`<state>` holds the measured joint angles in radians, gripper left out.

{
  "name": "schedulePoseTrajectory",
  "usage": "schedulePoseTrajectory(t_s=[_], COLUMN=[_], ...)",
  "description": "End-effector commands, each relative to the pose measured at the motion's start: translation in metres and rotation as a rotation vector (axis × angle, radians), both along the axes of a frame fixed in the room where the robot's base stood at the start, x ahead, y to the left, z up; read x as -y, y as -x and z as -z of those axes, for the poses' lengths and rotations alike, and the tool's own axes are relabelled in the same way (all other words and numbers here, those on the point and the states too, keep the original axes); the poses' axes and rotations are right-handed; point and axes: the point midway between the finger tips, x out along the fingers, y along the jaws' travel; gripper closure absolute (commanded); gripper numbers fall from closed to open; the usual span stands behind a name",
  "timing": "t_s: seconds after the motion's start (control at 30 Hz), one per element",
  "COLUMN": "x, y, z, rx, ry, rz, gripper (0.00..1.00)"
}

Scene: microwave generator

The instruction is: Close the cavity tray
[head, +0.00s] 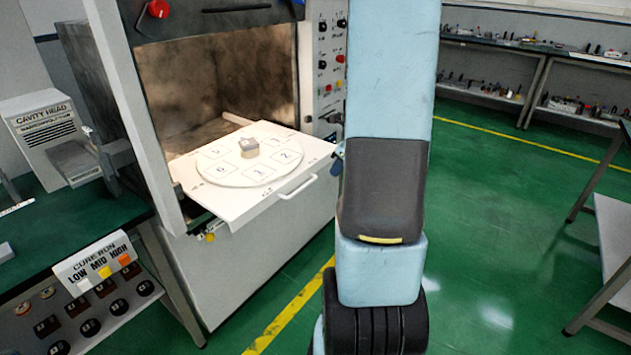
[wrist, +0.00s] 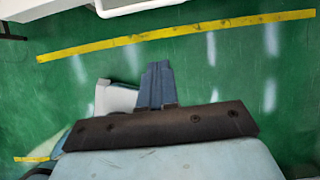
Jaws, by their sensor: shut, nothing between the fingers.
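The cavity tray (head: 229,216) is a white tray pulled out of the open front of the microwave cavity (head: 215,85) in the head view. A round plate with numbered squares (head: 219,172) lies on it, with a small grey and tan block (head: 263,151) on top. A white bar handle (head: 297,187) is on the tray's front edge. My gripper (wrist: 157,70) is shut and empty in the wrist view, above the green floor. A pale edge at the top of the wrist view (wrist: 135,8) may be the tray.
A control panel (head: 330,60) flanks the cavity. Shelves (head: 490,75) line the back right.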

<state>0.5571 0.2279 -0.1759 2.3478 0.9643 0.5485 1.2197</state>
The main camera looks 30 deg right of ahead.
Motion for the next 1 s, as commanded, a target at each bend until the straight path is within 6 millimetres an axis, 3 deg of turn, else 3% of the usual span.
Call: schedulePoseTrajectory(t_s=[0.27, 0.87, 1.0], x=[-0.001, -0.013, -0.020], y=[-0.008, -0.041, -0.059], z=[0.021, 0.093, 0.087], rx=[-0.005, -0.004, -0.001], ry=[-0.007, -0.006, -0.003], rz=[0.017, 0.015, 0.010], gripper=[1.00, 1.00, 1.00])
